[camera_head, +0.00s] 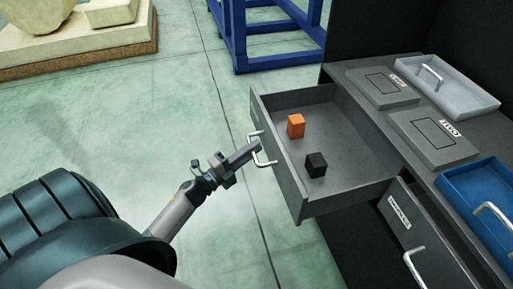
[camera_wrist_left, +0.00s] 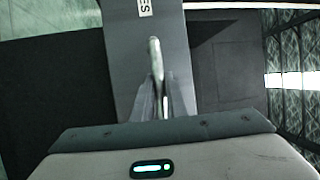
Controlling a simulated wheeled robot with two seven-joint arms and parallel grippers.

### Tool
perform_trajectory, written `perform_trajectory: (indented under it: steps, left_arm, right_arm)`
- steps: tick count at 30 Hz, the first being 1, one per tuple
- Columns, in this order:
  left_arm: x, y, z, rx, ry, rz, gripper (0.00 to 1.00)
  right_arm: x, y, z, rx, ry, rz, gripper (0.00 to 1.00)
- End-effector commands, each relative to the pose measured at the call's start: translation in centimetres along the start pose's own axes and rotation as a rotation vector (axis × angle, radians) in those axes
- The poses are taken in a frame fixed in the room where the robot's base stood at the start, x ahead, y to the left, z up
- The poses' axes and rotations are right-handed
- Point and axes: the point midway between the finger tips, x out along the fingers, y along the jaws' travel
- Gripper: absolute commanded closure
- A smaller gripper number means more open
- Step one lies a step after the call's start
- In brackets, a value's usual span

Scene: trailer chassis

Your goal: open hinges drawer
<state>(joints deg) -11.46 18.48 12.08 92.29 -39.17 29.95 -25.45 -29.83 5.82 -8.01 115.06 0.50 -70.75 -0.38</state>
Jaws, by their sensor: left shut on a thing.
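The grey drawer (camera_head: 345,150) stands pulled out of the dark cabinet, with an orange block (camera_head: 296,126) and a black block (camera_head: 316,164) inside. Its silver handle (camera_head: 262,150) is on the front panel, facing left in the head view. My left gripper (camera_head: 254,150) is at this handle, with its fingers shut on it. In the left wrist view the handle (camera_wrist_left: 156,65) runs between the two fingers, and the drawer front (camera_wrist_left: 180,25) bears a label of which only the end shows. My right gripper is not in view.
On the cabinet top are a white tray (camera_head: 445,85), a blue tray (camera_head: 485,195) and two grey panels (camera_head: 432,135). A blue frame (camera_head: 265,30) stands behind. Green floor (camera_head: 120,130) is clear at left.

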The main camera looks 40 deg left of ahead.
Motion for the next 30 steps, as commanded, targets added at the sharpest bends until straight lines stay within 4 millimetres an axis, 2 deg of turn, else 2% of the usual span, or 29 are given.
perform_trajectory:
  steps: [5, 6, 8, 22, 26, 30]
  left_arm:
    - [0.0, 0.2, -0.1, -0.001, 0.0, 0.003, 1.0]
    - [0.0, 0.2, -0.1, -0.001, 0.0, 0.003, 0.83]
    - [0.0, 0.2, -0.1, -0.001, 0.0, 0.002, 0.69]
    - [-0.5, 0.1, 0.0, -0.001, -0.001, 0.001, 0.69]
    - [-1.7, 0.2, 0.0, -0.001, -0.001, 0.002, 0.69]
    - [-3.7, 0.2, 0.0, -0.001, -0.001, 0.003, 0.69]
  right_arm:
    - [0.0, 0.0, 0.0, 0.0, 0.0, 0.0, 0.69]
    - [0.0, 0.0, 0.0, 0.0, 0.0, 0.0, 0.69]
    - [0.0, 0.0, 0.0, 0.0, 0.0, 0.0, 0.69]
    - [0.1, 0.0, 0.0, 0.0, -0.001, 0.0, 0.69]
    - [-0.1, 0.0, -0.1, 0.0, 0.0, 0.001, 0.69]
    - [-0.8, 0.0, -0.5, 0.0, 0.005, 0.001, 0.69]
